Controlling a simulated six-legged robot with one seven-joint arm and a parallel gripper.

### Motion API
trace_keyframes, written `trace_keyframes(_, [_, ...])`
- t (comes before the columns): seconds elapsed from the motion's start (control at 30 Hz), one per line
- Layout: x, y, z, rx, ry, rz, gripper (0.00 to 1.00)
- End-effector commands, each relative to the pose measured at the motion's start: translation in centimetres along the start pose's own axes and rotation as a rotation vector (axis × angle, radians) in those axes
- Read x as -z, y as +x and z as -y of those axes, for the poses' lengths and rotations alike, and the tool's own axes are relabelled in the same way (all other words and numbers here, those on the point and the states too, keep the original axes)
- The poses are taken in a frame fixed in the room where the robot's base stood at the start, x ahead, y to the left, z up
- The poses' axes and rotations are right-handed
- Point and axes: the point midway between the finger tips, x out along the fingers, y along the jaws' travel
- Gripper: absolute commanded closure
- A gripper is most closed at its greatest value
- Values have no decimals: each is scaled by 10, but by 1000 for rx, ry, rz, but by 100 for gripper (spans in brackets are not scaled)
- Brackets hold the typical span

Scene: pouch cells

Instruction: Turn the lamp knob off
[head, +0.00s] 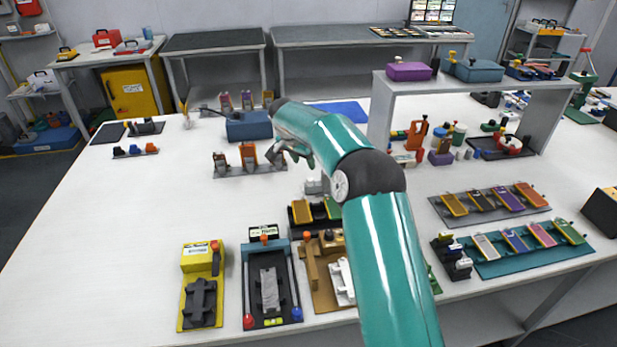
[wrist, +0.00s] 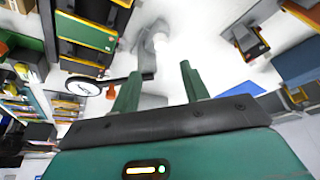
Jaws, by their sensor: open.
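My gripper (head: 277,155) is at the end of my teal arm, above the white table beside a row of small orange-and-grey devices. In the wrist view its two green fingers (wrist: 160,84) are apart with nothing held between them. A pale grey, blurred upright thing (wrist: 154,42) shows beyond the fingertips. A round white disc with a dark rim (wrist: 83,86) lies left of the left finger, with a small orange part (wrist: 111,91) beside it. I cannot tell whether any of these is the lamp or its knob. My arm hides part of the table in the head view.
A blue box (head: 248,126) stands behind my gripper. Yellow and black fixtures (head: 201,285) line the front edge. A white raised shelf (head: 480,86) stands right of my arm, with trays of pouch cells (head: 490,205) in front. The left of the table is mostly clear.

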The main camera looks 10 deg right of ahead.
Motion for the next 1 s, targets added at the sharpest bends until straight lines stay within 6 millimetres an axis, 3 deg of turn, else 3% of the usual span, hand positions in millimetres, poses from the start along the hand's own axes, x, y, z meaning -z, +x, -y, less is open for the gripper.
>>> trace_keyframes(0.3, [-1,66,1,-1,-1,4,55])
trace_keyframes(0.5, [-1,94,2,0,0,3,55])
trace_keyframes(0.9, [-1,102,4,0,-1,1,55])
trace_keyframes(1.0, [-1,102,4,0,-1,1,75])
